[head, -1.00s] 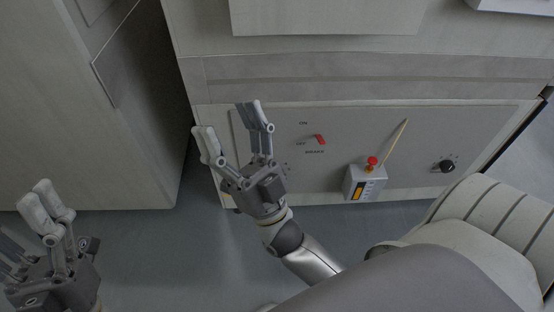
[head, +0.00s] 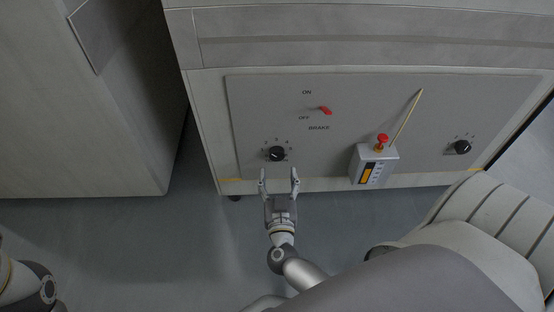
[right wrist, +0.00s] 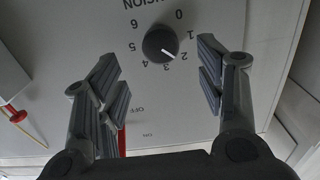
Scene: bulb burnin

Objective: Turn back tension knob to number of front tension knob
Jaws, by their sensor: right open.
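A black tension knob (head: 277,153) is on the left of the grey panel. It shows close up and upside down in the right wrist view (right wrist: 160,44), its white pointer near 2 on a 0-to-6 scale. I cannot tell from the labels which is front or back. My right gripper (head: 279,177) is open and empty, fingers either side of the left knob's line, apart from it. Only part of my left arm shows, lower left.
A red brake switch (head: 325,110) with ON and OFF marks sits above the left knob. A grey box (head: 374,165) with a red button and a thin rod stand out between the knobs. A cabinet (head: 110,130) is at left; floor below is clear.

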